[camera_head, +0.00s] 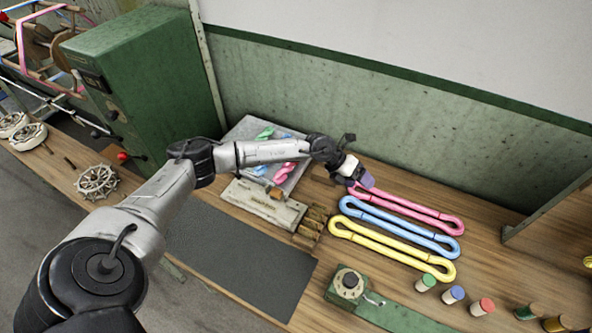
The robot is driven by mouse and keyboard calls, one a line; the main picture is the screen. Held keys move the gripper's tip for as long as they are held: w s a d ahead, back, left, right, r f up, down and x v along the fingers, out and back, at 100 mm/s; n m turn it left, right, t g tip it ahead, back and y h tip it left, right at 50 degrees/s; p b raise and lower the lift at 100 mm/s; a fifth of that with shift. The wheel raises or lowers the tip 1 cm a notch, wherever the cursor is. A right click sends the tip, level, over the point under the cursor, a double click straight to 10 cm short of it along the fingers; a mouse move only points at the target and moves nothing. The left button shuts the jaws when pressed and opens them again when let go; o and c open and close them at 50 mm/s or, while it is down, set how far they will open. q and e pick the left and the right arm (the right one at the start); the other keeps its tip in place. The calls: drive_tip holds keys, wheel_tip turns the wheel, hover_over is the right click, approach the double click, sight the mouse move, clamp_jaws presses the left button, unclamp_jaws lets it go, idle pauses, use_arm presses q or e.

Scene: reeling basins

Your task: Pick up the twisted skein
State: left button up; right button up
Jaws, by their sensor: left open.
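Small twisted skeins lie in a grey tray (238,134) near the wall: a green one (265,133), a pink one (285,172) and blue ones partly hidden by my left forearm. Three long looped skeins lie side by side on the wooden table: pink (425,213), blue (405,228) and yellow (390,252). My left gripper (360,181) is open over the left end of the pink loop. A small purple patch shows at its fingertips; I cannot tell what it is. The gripper hides that end of the pink loop. My right gripper is not in view.
A cream device (262,207) and wooden blocks (311,222) stand left of the loops. A dark mat (238,258) lies in front. A green crank device (348,285) and several coloured spools (453,294) stand nearer. A green cabinet (150,80) is at left.

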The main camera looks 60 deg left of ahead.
use_arm(q)
drive_tip(key=s+a+f+n+g+y+b, duration=0.1)
drive_tip(key=s+a+g+y+b, duration=0.2)
drive_tip(key=a, duration=1)
drive_tip(key=s+a+n+g+y+b, duration=0.1)
drive_tip(key=s+a+g+y+b, duration=0.3)
drive_tip(key=a, duration=0.9)
drive_tip(key=f, duration=0.2)
drive_tip(key=w+a+f+t, duration=0.1)
drive_tip(key=f, duration=0.1)
drive_tip(key=f+t+y+p, duration=0.1)
drive_tip(key=f, duration=0.2)
drive_tip(key=shift+w+a+f, duration=0.1)
drive_tip(key=shift+w+a, duration=0.05)
drive_tip(key=shift+w, duration=0.2)
drive_tip(key=shift+w+a+f+b, duration=0.15)
drive_tip(key=shift+f+b, duration=0.1)
drive_tip(key=shift+f, duration=0.75)
drive_tip(key=shift+a+f+b, duration=0.15)
drive_tip(key=shift+f+b, duration=0.05)
drive_tip(key=shift+f, duration=0.8)
drive_tip(key=shift+w+a+f+b, duration=0.15)
drive_tip(key=shift+f+b, duration=0.1)
drive_tip(key=shift+f, duration=0.75)
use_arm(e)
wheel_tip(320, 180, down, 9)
use_arm(q)
drive_tip(key=shift+s, duration=0.1)
drive_tip(key=c, duration=1)
drive_tip(key=shift+r, duration=0.1)
